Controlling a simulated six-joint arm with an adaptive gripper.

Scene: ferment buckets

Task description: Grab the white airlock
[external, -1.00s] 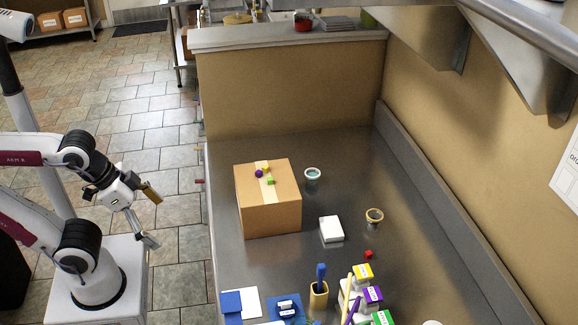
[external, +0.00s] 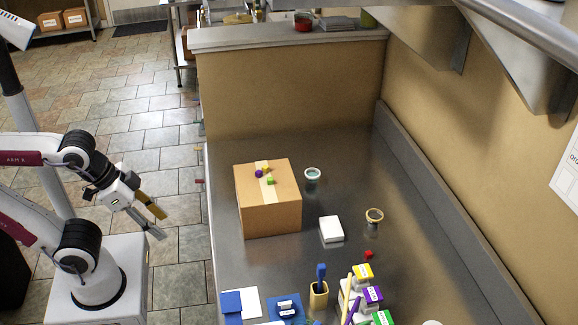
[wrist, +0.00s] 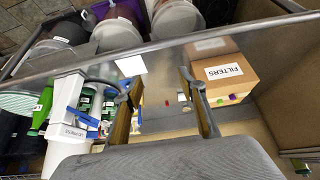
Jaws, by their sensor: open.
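I cannot pick out a white airlock with certainty in either view.
The steel counter (external: 340,170) has a low wall at its back. A white box (external: 331,229), two small round-rimmed jars, a tan cup (external: 318,294) with a blue tool, and coloured labelled boxes (external: 372,295) stand on it. Metal hoods (external: 535,70) hang above right.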

